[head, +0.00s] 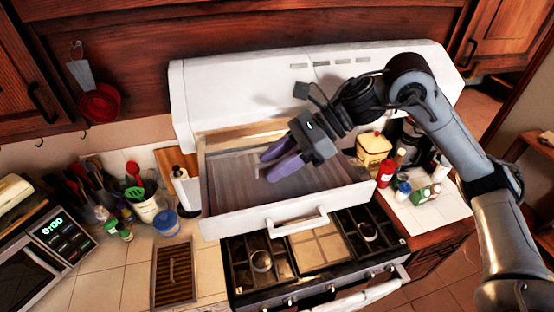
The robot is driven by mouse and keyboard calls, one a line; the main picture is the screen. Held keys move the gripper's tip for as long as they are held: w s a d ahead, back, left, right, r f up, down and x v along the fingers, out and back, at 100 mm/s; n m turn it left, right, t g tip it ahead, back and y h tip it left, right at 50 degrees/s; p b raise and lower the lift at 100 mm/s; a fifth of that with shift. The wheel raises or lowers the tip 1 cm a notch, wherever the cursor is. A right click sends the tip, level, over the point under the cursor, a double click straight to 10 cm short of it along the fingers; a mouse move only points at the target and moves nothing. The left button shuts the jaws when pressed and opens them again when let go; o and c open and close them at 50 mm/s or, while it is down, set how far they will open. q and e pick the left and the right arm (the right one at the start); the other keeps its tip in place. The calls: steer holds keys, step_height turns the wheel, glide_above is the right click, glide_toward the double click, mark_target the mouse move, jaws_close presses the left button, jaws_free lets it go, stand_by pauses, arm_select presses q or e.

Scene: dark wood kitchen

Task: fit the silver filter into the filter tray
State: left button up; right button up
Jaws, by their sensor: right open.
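The filter tray (285,210) is a white, drawer-like frame pulled out from the white range hood, with a white handle on its front. A grey, ribbed panel that looks like the silver filter (228,184) lies inside the tray. It looks roughly flat; I cannot tell whether it is fully seated. My right gripper (265,167) has purple fingers, open and empty, over the panel and pointing left. I cannot tell whether the fingers touch the panel. The gripper and fingers hide part of the panel's right side. My left gripper is not in view.
The white hood (215,90) stands behind the tray. The stove (315,255) is below it. A paper towel roll (187,190), utensils and jars crowd the left counter. Bottles (388,172) and a yellow canister (373,150) stand right of the tray. A slatted brown piece (174,272) lies on the left counter.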

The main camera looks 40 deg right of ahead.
steer(key=shift+r, duration=0.3)
steer(key=shift+d, duration=0.3)
steer(key=v, duration=1)
steer(key=shift+s+a+r, duration=0.1)
steer(key=shift+a, duration=0.05)
steer(key=shift+v, duration=0.75)
